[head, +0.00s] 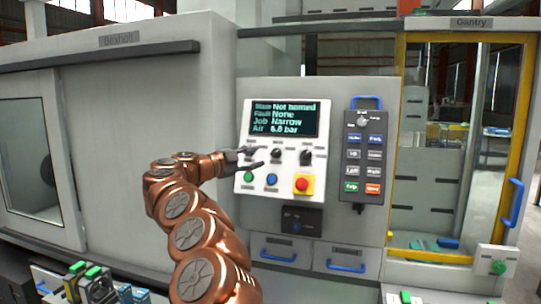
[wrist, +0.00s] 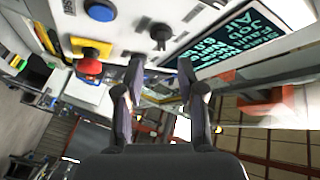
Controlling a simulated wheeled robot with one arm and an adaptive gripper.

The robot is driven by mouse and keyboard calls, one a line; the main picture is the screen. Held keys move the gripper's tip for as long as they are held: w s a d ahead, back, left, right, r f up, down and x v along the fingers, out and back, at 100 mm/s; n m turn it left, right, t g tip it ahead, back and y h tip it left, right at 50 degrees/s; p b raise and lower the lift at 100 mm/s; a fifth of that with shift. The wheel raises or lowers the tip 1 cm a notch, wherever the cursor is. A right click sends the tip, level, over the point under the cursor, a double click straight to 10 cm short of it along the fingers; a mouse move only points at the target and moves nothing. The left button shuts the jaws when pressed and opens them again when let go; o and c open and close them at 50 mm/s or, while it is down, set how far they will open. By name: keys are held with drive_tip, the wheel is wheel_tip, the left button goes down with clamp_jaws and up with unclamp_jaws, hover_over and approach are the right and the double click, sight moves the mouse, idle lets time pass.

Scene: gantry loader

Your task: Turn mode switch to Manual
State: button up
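A light grey control panel (head: 238,188) carries a row of dark rotary knobs under its screen. One knob (head: 276,155) is at the middle and another knob (head: 305,157) is to its right; I cannot read their labels, so I cannot tell which is the mode switch. My gripper (head: 260,157) comes from the left in front of the panel, its fingers pointing toward the middle knob. In the wrist view my gripper (wrist: 161,70) is open, with nothing between its fingers. A dark knob (wrist: 160,35) shows there beyond the fingertips, apart from them.
The screen (head: 283,118) reads "Not homed". Below the knobs are a green button (head: 248,177), a blue button (head: 271,179) and a red stop button (head: 301,184) on yellow. A pendant (head: 365,155) with several buttons hangs at right. Blue drawer handles (head: 278,256) protrude below.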

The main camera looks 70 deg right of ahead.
sight(273, 153)
drive_tip(key=p+x, duration=0.2)
drive_tip(key=x, duration=0.5)
drive_tip(key=shift+s+d, duration=0.1)
drive_tip(key=shift+d, duration=0.05)
clamp_jaws()
drive_tip(key=shift+r, duration=0.1)
